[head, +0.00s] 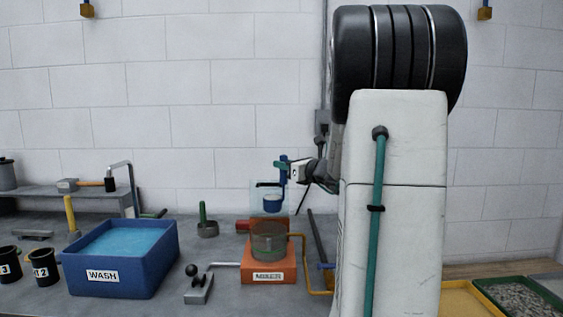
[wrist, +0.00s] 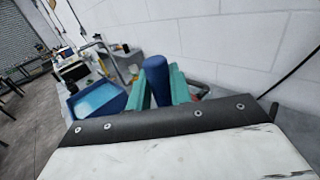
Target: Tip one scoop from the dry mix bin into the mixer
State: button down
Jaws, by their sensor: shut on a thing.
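My gripper (head: 283,166) is shut on the upright blue handle of a scoop. In the wrist view the blue handle (wrist: 156,78) stands between the green jaws (wrist: 160,92). The scoop's blue cup (head: 272,203) hangs below, above the mixer and apart from its drum; I cannot tell what is in it. The mixer (head: 268,274) is an orange base with a label and a grey, see-through-looking drum (head: 268,243) on top. A bin of grey grainy material (head: 520,298) with a green rim is at the lower right; I cannot read a label on it.
A blue WASH tub (head: 122,262) of water stands left of the mixer. A lever with a black knob (head: 198,284) and a green-handled tool (head: 205,222) are between them. A yellow pipe (head: 305,265) is beside the mixer. A yellow tray (head: 467,300) is at the right.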

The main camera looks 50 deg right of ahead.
notch_tip(320, 180, down, 3)
jog(key=shift+r, duration=0.15)
jog(key=a+n, duration=0.1)
jog(key=a+f+n+t, duration=0.1)
jog(key=a+n, duration=0.1)
jog(key=s+a+n, duration=0.1)
jog(key=a+n, duration=0.1)
jog(key=shift+f, duration=0.2)
jog(key=shift+a, duration=0.15)
jog(key=shift+s+a+f+n+t+y, duration=0.25)
jog(key=shift+a+f+n, duration=0.15)
jog(key=shift+a+n, duration=0.35)
jog(key=shift+s+a+f+n+t+y, duration=0.15)
jog(key=shift+a+f+n+t, duration=0.25)
jog(key=shift+n, duration=0.45)
jog(key=shift+a, duration=0.1)
jog(key=shift+a, duration=0.1)
jog(key=shift+s+a+f+n+y, duration=0.1)
jog(key=shift+a+f+n+y, duration=0.1)
jog(key=shift+a+f+n, duration=0.5)
jog(key=shift+s+a+f+n+y, duration=0.15)
jog(key=shift+a+f+n, duration=0.25)
jog(key=shift+n, duration=0.6)
